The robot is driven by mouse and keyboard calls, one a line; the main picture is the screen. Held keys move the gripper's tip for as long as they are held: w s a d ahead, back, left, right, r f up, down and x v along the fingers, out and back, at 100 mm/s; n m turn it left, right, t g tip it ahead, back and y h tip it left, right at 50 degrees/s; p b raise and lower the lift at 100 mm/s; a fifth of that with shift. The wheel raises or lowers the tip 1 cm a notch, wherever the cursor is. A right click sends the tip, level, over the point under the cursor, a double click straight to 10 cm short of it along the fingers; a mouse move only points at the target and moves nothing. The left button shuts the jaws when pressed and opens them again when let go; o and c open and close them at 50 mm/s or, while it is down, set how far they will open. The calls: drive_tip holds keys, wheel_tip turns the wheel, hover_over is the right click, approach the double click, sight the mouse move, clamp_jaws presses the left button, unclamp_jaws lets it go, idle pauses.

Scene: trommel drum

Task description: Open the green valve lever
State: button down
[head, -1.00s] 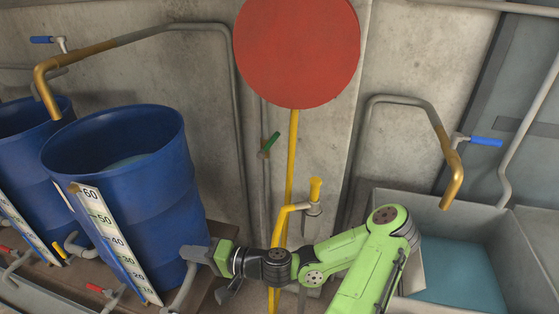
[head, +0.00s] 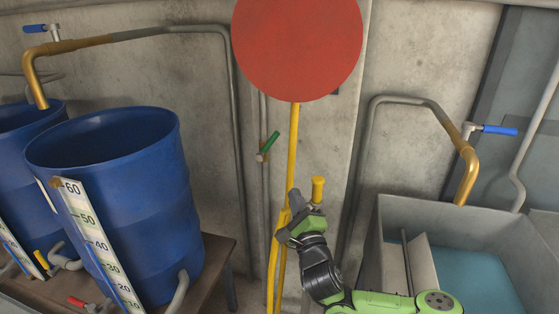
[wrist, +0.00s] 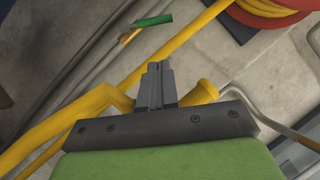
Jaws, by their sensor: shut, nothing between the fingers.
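The green valve lever (head: 269,142) sits on a thin grey pipe on the concrete wall, left of the yellow pipe. It slants up to the right. It also shows in the wrist view (wrist: 153,20), at the top, beyond my fingertips and a little to their left. My gripper (head: 294,196) is in front of the yellow pipe, below and to the right of the lever and apart from it. In the wrist view the fingers (wrist: 157,68) are together and empty, pointing up toward the wall.
A red disc (head: 297,48) hangs above. Blue barrels (head: 110,190) stand on the left, a grey basin (head: 450,225) on the right.

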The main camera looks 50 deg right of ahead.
sight(273, 141)
drive_tip(key=p+x, duration=0.5)
drive_tip(key=x, duration=1.2)
drive_tip(key=shift+w+r, duration=0.1)
drive_tip(key=r+n+p, duration=0.1)
drive_tip(key=p, duration=0.1)
drive_tip(key=w+r+n+y+p, duration=0.1)
drive_tip(key=p, duration=0.2)
drive_tip(key=n+g+y+p, duration=0.1)
drive_tip(key=n+p, duration=0.1)
drive_tip(key=p, duration=0.1)
drive_tip(key=shift+w+a+r, duration=0.35)
drive_tip(key=shift+r, duration=0.05)
drive_tip(key=shift+w+a+r+n+g+y+p, duration=0.2)
drive_tip(key=shift+w+n+g+y+p, duration=0.3)
drive_tip(key=shift+p, duration=0.85)
drive_tip(key=shift+w+a+r+n+g+y+p, duration=0.15)
drive_tip(key=shift+w+n+p, duration=0.35)
drive_tip(key=shift+n+p, duration=0.65)
drive_tip(key=shift+f, duration=0.25)
